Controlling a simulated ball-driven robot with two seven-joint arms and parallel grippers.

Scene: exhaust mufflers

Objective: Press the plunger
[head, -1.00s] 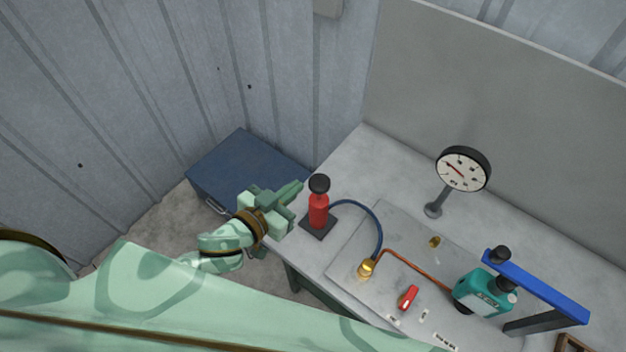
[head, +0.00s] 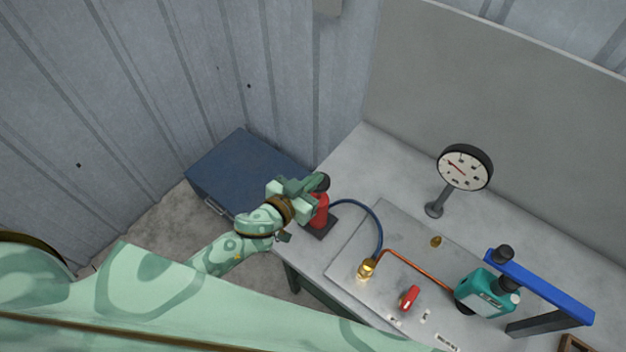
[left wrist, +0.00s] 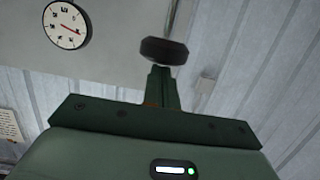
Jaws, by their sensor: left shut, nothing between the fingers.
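The plunger is a red cylinder (head: 321,213) with a black knob (head: 323,181) on top, standing upright on a dark square base at the bench's left end. My left gripper (head: 312,184) is shut and empty, right at the knob and partly covering it and the cylinder. In the left wrist view the shut fingers (left wrist: 162,82) point at the black knob (left wrist: 164,50), which shows just past their tips. I cannot tell whether they touch. My right gripper is not in view.
A blue hose (head: 378,225) runs from the plunger to a brass fitting (head: 367,268). A dial gauge (head: 465,167), a red lever (head: 410,297), a teal device (head: 487,292) and a blue bar (head: 540,287) stand to the right. A blue chest (head: 232,170) is beyond the bench's left end.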

